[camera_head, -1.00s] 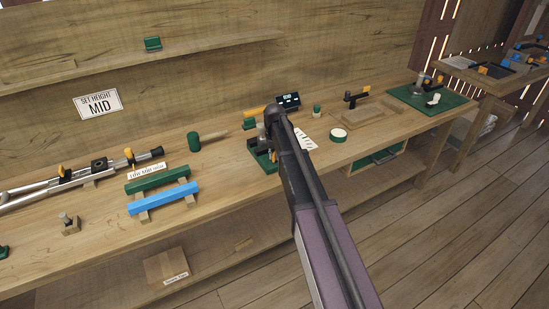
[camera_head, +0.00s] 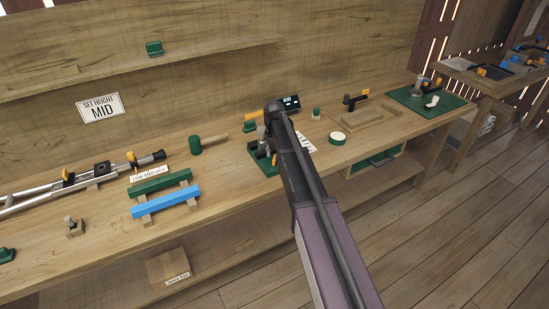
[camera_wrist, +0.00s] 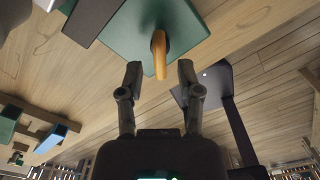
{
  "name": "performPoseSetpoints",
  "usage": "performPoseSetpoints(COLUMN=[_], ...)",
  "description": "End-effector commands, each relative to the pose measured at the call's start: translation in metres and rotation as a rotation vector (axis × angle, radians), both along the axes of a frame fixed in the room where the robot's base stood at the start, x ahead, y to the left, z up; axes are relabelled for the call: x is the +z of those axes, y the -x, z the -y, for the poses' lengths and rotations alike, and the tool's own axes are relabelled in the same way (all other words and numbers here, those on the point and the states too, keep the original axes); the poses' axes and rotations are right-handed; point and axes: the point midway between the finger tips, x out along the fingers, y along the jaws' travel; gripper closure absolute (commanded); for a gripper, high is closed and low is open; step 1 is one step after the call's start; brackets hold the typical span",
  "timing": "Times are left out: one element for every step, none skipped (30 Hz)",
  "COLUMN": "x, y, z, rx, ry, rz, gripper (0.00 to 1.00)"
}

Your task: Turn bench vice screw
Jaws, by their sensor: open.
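The bench vice (camera_head: 262,160), with a green base and dark grey parts, stands on the bench and is partly hidden by my arm in the head view. A small orange piece shows on it beside my arm. In the wrist view, an orange handle (camera_wrist: 159,50) sticks out from a green part (camera_wrist: 150,24), apparently the vice's screw handle. My gripper (camera_wrist: 160,76) is open, one finger on each side of the handle's near end. I see no clear contact. The fingers are hidden in the head view.
A green-headed mallet (camera_head: 196,145) lies left of the vice, with green (camera_head: 160,182) and blue (camera_head: 165,201) bars nearer the front. A round green-and-white piece (camera_head: 338,138) lies to the right. Bare bench lies between these things.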

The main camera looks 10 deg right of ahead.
Motion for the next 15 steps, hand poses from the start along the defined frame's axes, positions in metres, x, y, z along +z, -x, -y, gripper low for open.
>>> performPoseSetpoints(x=[0.007, 0.010, 0.012, 0.014, 0.016, 0.018, 0.019, 0.020, 0.021, 0.021, 0.021, 0.021, 0.021, 0.021, 0.021], y=[0.000, 0.000, 0.000, 0.000, 0.000, 0.000, 0.000, 0.000, 0.000, 0.000, 0.000, 0.000, 0.000, 0.000, 0.000], z=[0.000, 0.000, 0.000, 0.000, 0.000, 0.000, 0.000, 0.000, 0.000, 0.000, 0.000, 0.000, 0.000, 0.000, 0.000], rx=[0.000, 0.000, 0.000, 0.000, 0.000, 0.000, 0.000, 0.000, 0.000, 0.000, 0.000, 0.000, 0.000, 0.000, 0.000], ry=[0.000, 0.000, 0.000, 0.000, 0.000, 0.000, 0.000, 0.000, 0.000, 0.000, 0.000, 0.000, 0.000, 0.000, 0.000], rz=[0.000, 0.000, 0.000, 0.000, 0.000, 0.000, 0.000, 0.000, 0.000, 0.000, 0.000, 0.000, 0.000, 0.000, 0.000], gripper=[0.54, 0.54, 0.54, 0.54, 0.54, 0.54, 0.54, 0.54, 0.54, 0.54, 0.54, 0.54, 0.54, 0.54, 0.54])
